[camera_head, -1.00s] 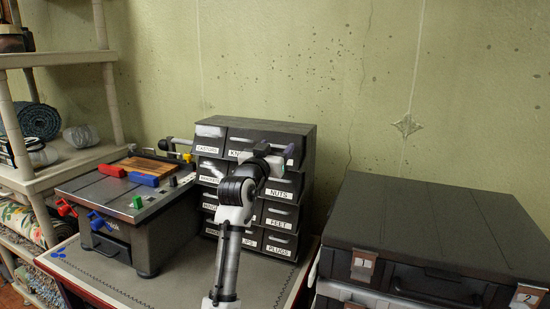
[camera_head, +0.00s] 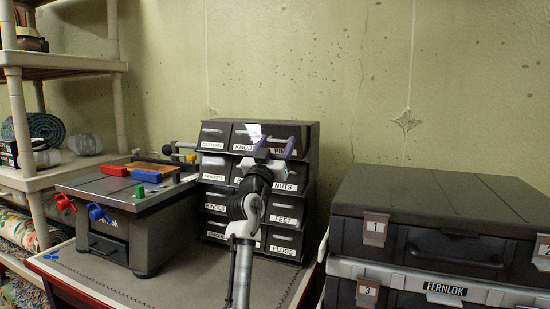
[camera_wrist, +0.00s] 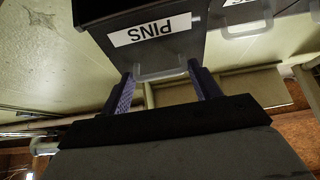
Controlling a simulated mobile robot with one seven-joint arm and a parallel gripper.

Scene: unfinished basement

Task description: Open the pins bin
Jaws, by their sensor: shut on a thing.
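The pins bin (camera_head: 284,140) is in the top row, at the right end, of a dark cabinet of labelled bins (camera_head: 309,165). Its white label is partly hidden behind my gripper (camera_head: 273,147) in the head view. In the wrist view, which is upside down, the PINS label and dark front (camera_wrist: 185,42) are close. My gripper (camera_wrist: 161,72) has its two purple-grey fingers at either side of the bin's clear handle (camera_wrist: 160,74) and is shut on it. I cannot tell whether the bin is pulled out at all.
Bins labelled knobs (camera_head: 243,138), nuts (camera_head: 287,181) and others surround it. A toy-like workbench (camera_head: 125,215) stands left on the same table (camera_head: 190,285). Large dark cases (camera_head: 440,215) stand at the right. A shelf (camera_head: 60,65) is at far left.

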